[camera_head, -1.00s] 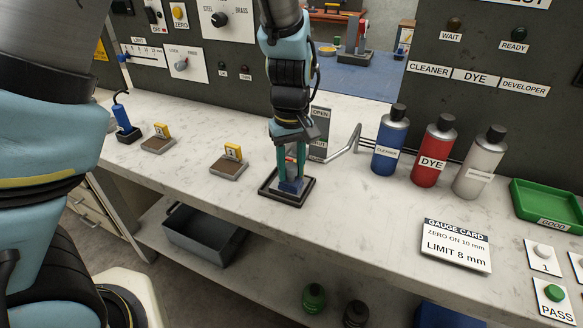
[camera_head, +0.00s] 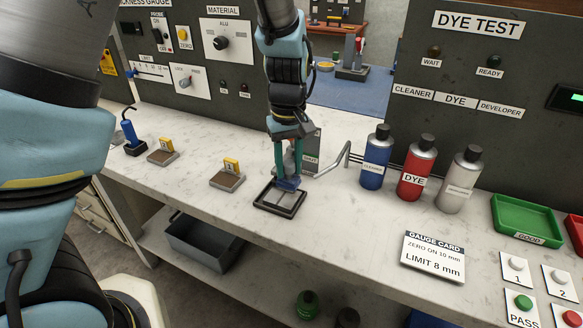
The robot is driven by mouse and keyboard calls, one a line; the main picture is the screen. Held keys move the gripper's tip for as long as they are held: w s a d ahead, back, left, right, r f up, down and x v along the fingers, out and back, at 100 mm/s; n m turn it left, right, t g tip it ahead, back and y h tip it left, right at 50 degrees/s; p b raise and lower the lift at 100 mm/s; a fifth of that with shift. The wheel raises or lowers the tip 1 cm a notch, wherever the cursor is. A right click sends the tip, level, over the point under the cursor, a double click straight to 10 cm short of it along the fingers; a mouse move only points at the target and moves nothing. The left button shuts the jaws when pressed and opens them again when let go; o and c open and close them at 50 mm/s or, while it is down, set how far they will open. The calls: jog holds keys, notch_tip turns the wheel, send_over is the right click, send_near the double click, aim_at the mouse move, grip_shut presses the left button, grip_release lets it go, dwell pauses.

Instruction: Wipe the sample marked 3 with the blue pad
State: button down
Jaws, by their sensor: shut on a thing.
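My gripper (camera_head: 288,172) points down and is shut on the blue pad (camera_head: 288,184). The pad is low over the back right part of a dark square frame (camera_head: 262,205) on the bench. I cannot tell whether it touches what lies inside. The inside of the frame looks pale, and the gripper partly hides it. Two brown samples with yellow tags stand to the left: a nearer one (camera_head: 229,183) and a farther one (camera_head: 160,159). Their tag marks are too small to read for sure. I see no clear 3 on anything.
Blue (camera_head: 374,168), red (camera_head: 414,177) and pale (camera_head: 457,187) bottles stand to the right, with a bent metal bar (camera_head: 335,163) beside the gripper. A gauge card (camera_head: 433,257), green tray (camera_head: 526,239) and buttons lie farther right.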

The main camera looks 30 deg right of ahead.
jog(key=shift+r+p, duration=0.75)
jog(key=shift+r, duration=0.45)
jog(key=shift+f, duration=0.1)
